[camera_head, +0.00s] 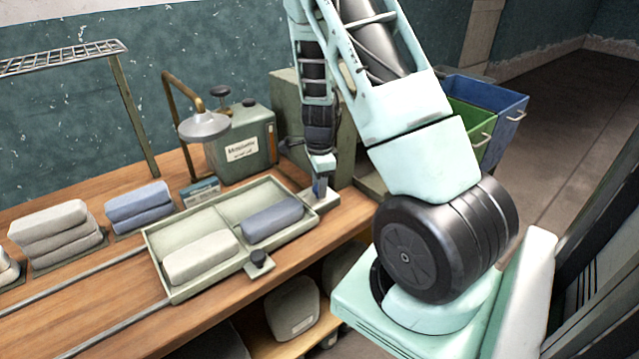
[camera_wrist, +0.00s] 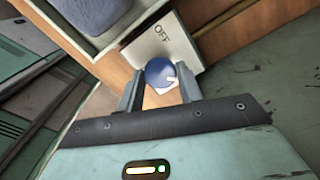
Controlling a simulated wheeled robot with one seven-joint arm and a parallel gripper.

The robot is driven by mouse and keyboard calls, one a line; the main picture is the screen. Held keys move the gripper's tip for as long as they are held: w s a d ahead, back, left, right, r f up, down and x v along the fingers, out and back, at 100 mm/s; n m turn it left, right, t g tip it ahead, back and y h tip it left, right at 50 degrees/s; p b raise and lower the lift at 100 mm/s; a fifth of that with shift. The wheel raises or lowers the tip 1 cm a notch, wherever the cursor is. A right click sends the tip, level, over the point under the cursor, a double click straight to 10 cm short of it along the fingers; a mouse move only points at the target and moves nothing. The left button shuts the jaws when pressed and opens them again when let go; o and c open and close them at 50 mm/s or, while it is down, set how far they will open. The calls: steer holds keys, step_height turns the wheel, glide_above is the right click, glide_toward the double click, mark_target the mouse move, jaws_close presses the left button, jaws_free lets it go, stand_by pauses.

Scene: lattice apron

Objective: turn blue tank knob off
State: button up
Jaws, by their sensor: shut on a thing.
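The blue tank knob (camera_wrist: 160,73) is round with a white mark on its right side in the wrist view. It sits on a pale plate (camera_wrist: 150,45) printed OFF, and the mark does not point straight at that word. My gripper (camera_wrist: 158,90) is shut on the knob, one finger on each side. In the head view my gripper (camera_head: 320,188) points down at the right end of the bench, by the plate (camera_head: 325,203). The knob is mostly hidden there by the fingers.
A green two-part tray (camera_head: 160,276) with a white and a blue folded cloth lies left of my gripper. A green tank (camera_head: 243,150) with a lamp-like head stands behind it. Folded cloth stacks (camera_head: 62,240) are farther left. Green and blue bins (camera_head: 500,110) stand at right.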

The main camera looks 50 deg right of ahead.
steer(key=shift+n, duration=0.3)
steer(key=n+b, duration=0.1)
steer(key=n, duration=0.3)
steer(key=n+b, duration=0.1)
steer(key=n, duration=0.4)
steer(key=n+b, duration=0.1)
steer(key=n, duration=0.3)
steer(key=shift+n+b, duration=0.3)
steer(key=shift+n, duration=1.8)
steer(key=shift+r, duration=0.1)
steer(key=o, duration=1)
